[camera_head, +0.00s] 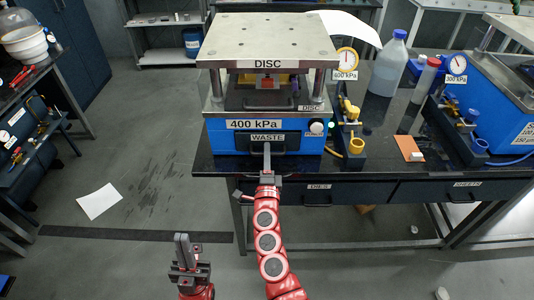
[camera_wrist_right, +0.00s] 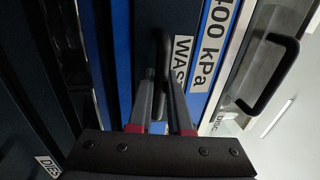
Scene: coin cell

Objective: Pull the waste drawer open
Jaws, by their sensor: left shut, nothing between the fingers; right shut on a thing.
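The waste drawer (camera_head: 290,141) is a dark front labelled WASTE, set low in the blue press base on the bench. It looks shut in the head view. My right gripper (camera_head: 267,152) reaches up to it from below and is shut on the drawer's handle. In the right wrist view the dark handle (camera_wrist_right: 161,50) runs down between the fingers of my right gripper (camera_wrist_right: 160,95), beside the partly covered WASTE label (camera_wrist_right: 181,60). My left gripper (camera_head: 183,243) is shut and empty, low in the head view, over the floor and away from the bench.
The press (camera_head: 266,50) with its DISC drawer stands above the waste drawer. Yellow-handled valves (camera_head: 355,130) and a white bottle (camera_head: 388,68) stand to its right. DIES (camera_head: 319,188) and SHEETS (camera_head: 440,191) drawers lie under the bench top. A paper sheet (camera_head: 99,202) lies on the floor.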

